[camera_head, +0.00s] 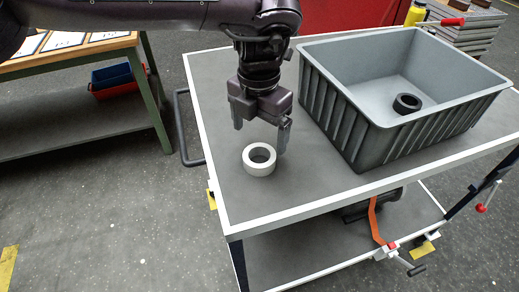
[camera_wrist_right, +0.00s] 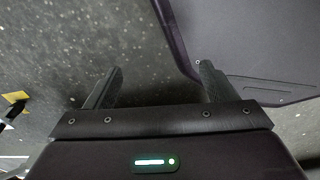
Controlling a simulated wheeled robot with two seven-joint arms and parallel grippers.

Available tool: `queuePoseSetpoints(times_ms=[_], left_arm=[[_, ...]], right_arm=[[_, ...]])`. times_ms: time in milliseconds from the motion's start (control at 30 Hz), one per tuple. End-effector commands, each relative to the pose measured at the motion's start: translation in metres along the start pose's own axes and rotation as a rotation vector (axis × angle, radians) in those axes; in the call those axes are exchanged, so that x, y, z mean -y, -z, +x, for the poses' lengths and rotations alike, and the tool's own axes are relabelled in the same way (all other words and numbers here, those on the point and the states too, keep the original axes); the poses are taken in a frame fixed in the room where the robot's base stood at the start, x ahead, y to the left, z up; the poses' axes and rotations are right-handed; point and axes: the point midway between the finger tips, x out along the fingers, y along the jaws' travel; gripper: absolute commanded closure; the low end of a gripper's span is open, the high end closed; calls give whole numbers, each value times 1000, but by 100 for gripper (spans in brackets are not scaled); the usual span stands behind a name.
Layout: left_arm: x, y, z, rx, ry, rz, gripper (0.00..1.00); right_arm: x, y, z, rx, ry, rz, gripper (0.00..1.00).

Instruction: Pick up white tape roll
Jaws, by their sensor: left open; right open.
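The white tape roll (camera_head: 259,160) lies flat on the grey top of the cart (camera_head: 225,205), near its front left corner. My left gripper (camera_head: 261,136) points down just behind and above the roll, with its fingers apart and nothing between them. One finger is left of the roll and the other to its right; whether either touches it, I cannot tell. My right gripper (camera_wrist_right: 158,82) shows in the right wrist view, open and empty above the speckled floor. It does not show in the head view.
A grey bin (camera_head: 365,135) stands on the cart to the right, with a black tape roll (camera_head: 407,103) inside. A dark handle (camera_head: 183,130) sticks out from the cart's left side. A wooden-topped bench (camera_head: 75,58) stands at the left. The cart top's front left is otherwise clear.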

Motion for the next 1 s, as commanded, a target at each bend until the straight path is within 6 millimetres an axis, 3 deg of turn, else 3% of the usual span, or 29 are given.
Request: queuePoseSetpoints(times_ms=[100,267,500,733,1000], left_arm=[[1,1,14,-3,2,1,10],[3,2,35,-4,2,2,10],[4,2,62,0,1,0,10],[4,2,64,1,1,0,10],[4,2,64,1,1,0,44]], right_arm=[[4,-20,-2,28,5,0,22],[6,-34,-9,49,8,0,22],[4,-20,-12,31,5,-1,22],[2,-8,-11,12,3,-2,22],[1,-15,-11,22,2,-3,22]])
